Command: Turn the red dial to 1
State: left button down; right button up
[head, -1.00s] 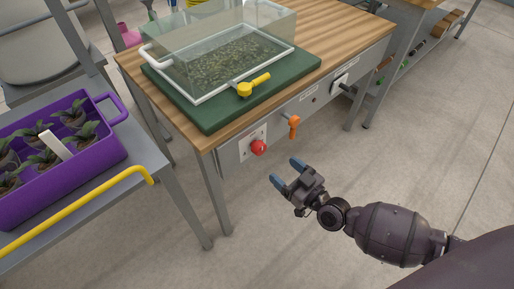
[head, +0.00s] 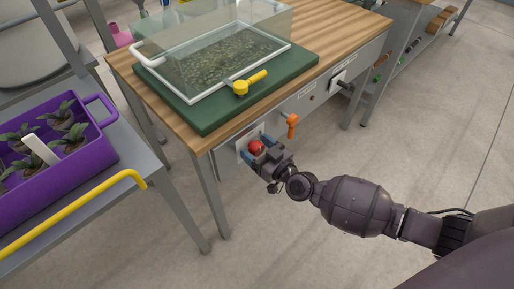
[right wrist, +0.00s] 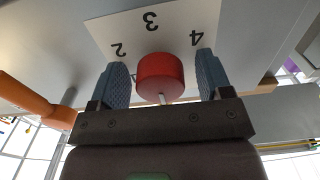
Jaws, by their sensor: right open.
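The red dial (head: 256,146) is on the front panel of the wooden-topped bench. In the right wrist view the dial (right wrist: 161,75) sits between the two blue fingers of my right gripper (right wrist: 162,80), with a visible gap on each side. The right gripper (head: 263,156) is open around the dial. Behind the dial is a white number plate (right wrist: 150,28), seen upside down, with 2, 3 and 4 readable. A small pale strip shows at the dial's lower edge; I cannot tell which number the dial points to. My left gripper is out of view.
An orange lever (head: 291,122) sits on the panel just right of the dial. A yellow-handled valve (head: 243,87) and glass tank stand on a green board (head: 205,122) above. A purple crate (head: 84,160) of plants is on the cart at left, with a yellow rail (head: 90,205).

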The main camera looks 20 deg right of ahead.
jog(key=c, duration=0.9)
jog(key=shift+m, duration=0.3)
jog(key=m, duration=0.2)
jog(key=shift+m, duration=0.4)
jog(key=m, duration=0.3)
jog(key=shift+f+m, duration=0.1)
jog(key=shift+m, duration=0.2)
jog(key=m+b, duration=0.1)
jog(key=m, duration=0.3)
jog(key=shift+m, duration=0.3)
